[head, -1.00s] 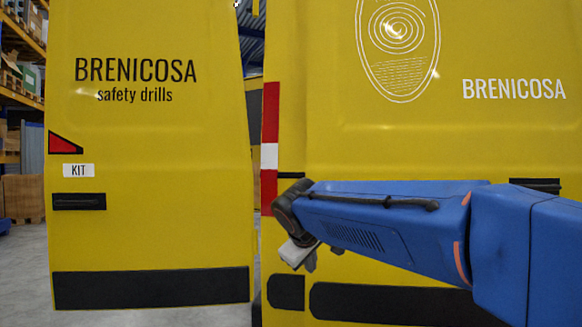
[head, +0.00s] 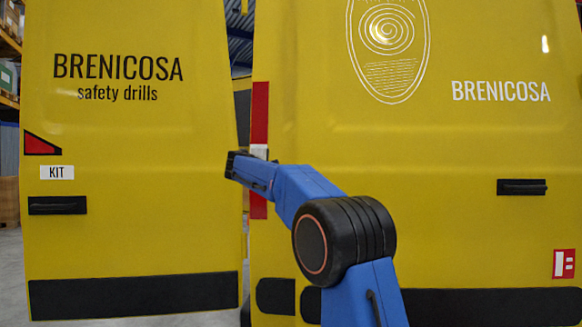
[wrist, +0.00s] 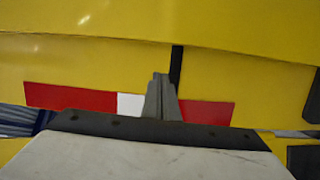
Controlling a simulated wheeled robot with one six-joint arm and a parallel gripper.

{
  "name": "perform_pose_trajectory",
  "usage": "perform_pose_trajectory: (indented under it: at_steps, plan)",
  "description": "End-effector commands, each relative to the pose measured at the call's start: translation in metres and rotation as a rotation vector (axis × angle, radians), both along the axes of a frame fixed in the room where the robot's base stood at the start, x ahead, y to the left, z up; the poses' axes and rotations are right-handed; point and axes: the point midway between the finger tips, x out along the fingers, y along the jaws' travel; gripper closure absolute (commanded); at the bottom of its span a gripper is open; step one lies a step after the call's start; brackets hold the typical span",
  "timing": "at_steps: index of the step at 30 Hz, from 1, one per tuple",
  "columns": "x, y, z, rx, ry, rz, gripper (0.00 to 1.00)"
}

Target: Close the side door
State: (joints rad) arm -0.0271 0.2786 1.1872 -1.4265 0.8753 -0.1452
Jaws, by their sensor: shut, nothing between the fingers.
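A yellow door panel (head: 130,225) with "BRENICOSA safety drills" lettering, a KIT label and a black handle (head: 57,205) stands at the left in the head view. A narrow gap separates it from the larger yellow panel (head: 420,225) at the right, which has its own black handle (head: 521,187). My gripper (wrist: 161,92) is shut and empty in the wrist view, in front of a red-and-white strip (wrist: 70,99) on yellow bodywork. In the head view my arm's end is by that strip and the gap; the fingers are not clear there. I cannot tell whether they touch the bodywork.
The gap shows the dark building interior behind. Shelving (head: 9,45) and a brown box (head: 9,200) stand at the far left. Grey floor (head: 12,270) is clear at the lower left. A small red-and-white sign (head: 564,264) is at the lower right.

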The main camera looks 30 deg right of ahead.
Motion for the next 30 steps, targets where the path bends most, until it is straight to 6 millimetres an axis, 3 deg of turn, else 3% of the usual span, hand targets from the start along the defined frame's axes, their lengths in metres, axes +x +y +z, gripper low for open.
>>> perform_pose_trajectory:
  at_steps: [8,21,30]
  plan:
    - [0.023,-0.005,0.009,-0.053,-0.008,-0.003,1.0]
    - [0.066,-0.053,0.008,-0.051,-0.007,-0.003,1.0]
    - [0.085,-0.076,0.007,-0.05,-0.009,-0.003,1.0]
